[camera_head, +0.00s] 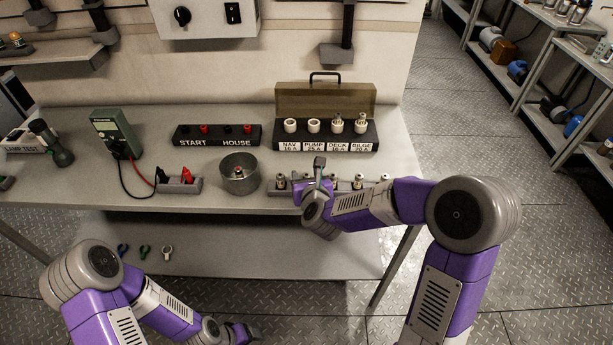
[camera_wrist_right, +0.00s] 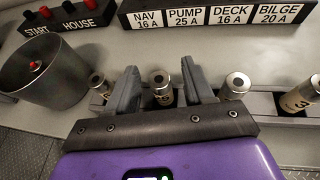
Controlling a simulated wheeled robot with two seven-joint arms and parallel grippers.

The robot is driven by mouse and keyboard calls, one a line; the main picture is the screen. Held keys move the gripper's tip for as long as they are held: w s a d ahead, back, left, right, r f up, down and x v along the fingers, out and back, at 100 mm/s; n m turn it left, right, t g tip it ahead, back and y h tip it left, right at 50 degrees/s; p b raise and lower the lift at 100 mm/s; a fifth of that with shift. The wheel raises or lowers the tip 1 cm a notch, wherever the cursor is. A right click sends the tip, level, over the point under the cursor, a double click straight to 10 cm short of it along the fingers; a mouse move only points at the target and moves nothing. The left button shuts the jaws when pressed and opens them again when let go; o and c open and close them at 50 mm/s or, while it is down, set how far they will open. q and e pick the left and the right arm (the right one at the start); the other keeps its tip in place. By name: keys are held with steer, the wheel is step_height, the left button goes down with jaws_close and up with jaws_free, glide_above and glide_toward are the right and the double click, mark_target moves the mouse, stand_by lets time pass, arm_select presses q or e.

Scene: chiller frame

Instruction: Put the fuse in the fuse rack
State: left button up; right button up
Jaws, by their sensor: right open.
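The fuse rack (camera_head: 273,190) is a low grey rail at the bench's front edge, partly hidden by my right arm. Several metal fuses stand upright along it. My right gripper (camera_head: 318,170) is over the rack, open. In the right wrist view its two fingers (camera_wrist_right: 160,84) stand on either side of one fuse (camera_wrist_right: 160,100), with gaps showing; I cannot tell any contact. Another fuse (camera_wrist_right: 237,87) stands just right of the fingers, and one (camera_wrist_right: 98,88) just left. My left gripper (camera_head: 240,332) hangs low in front of the bench; its jaws are unclear.
A labelled fuse box (camera_head: 325,145) with an open lid stands behind; DECK and BILGE sockets hold metal pieces, NAV and PUMP look empty. A metal cup (camera_head: 240,182) with a red-topped post is left of the rack. A multimeter (camera_head: 116,132) and START/HOUSE block (camera_head: 217,141) stand farther left.

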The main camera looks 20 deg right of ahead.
steer(key=shift+s+r+p, duration=0.2)
steer(key=shift+r+p, duration=0.1)
steer(key=shift+p, duration=0.05)
steer(key=d+b+v, duration=0.1)
steer(key=v, duration=1)
steer(key=shift+s+a+b, duration=0.25)
steer(key=shift+a+b, duration=0.1)
steer(key=shift+a, duration=0.15)
steer(key=shift+r, duration=0.1)
